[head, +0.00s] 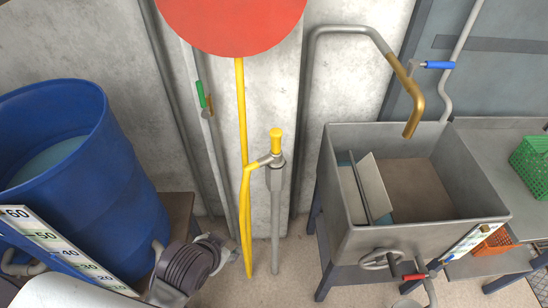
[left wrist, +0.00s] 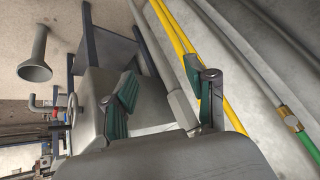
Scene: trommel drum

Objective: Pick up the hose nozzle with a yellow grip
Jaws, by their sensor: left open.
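The hose nozzle has a yellow grip (head: 276,143) and stands upright at the top of a grey post (head: 276,215) in front of the wall. My left gripper (head: 216,250) is low and to the left of the nozzle, near the bottom of the hose. In the left wrist view its two green-padded fingers (left wrist: 160,74) are spread apart and hold nothing. The yellow hose (left wrist: 182,40) runs beyond the fingers there; I cannot make out the yellow grip in that view. My right gripper is not in view.
A blue barrel (head: 120,165) stands at the left with a numbered scale. A grey metal sink (head: 400,240) stands at the right, under a curved pipe (head: 412,110). A red disc (head: 232,22) hangs above the hose. Wall pipes run behind the nozzle.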

